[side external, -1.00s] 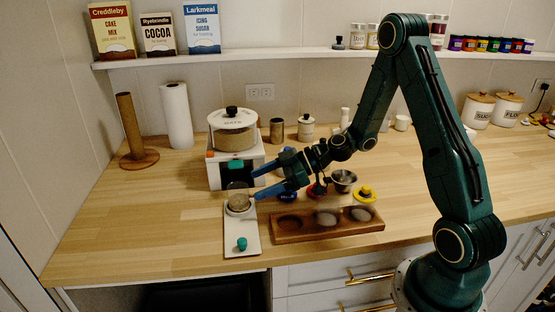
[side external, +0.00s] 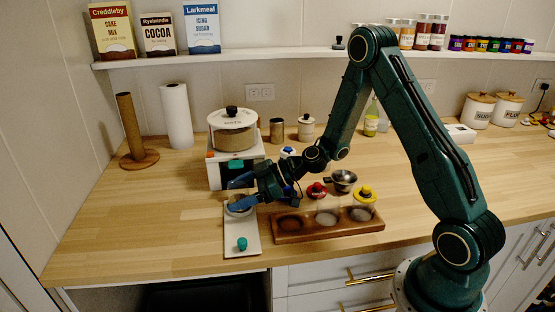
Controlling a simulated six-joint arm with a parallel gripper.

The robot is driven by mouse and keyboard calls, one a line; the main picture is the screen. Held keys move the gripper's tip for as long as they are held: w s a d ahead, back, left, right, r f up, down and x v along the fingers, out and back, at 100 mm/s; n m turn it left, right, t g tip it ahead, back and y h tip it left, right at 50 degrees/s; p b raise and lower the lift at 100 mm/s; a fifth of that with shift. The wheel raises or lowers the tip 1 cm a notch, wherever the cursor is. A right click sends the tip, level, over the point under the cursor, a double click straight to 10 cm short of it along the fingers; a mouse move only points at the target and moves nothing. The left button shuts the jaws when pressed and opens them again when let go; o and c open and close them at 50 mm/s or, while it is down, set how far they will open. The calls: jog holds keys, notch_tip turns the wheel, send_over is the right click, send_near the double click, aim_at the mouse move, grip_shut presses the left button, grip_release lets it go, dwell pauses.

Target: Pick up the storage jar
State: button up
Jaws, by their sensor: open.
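A small round jar (side external: 238,211) stands on the white board in front of the dispenser. I take it for the storage jar, though its label does not show. My gripper (side external: 231,194) has its two blue fingers spread, reaching from the right at the jar. One finger is behind the jar's top and the other crosses its front, hiding much of it. I cannot tell whether either finger touches it. The jar is still on the board.
The white dispenser (side external: 218,174) stands close behind the jar. A teal knob (side external: 242,243) sits at the board's front.

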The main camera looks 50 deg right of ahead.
jog(key=shift+x, duration=1.05)
jog(key=c, duration=1.1)
jog(key=shift+c, duration=0.2)
jog(key=shift+r, duration=0.2)
notch_tip(320, 180, up, 20)
jog(key=shift+f, duration=0.15)
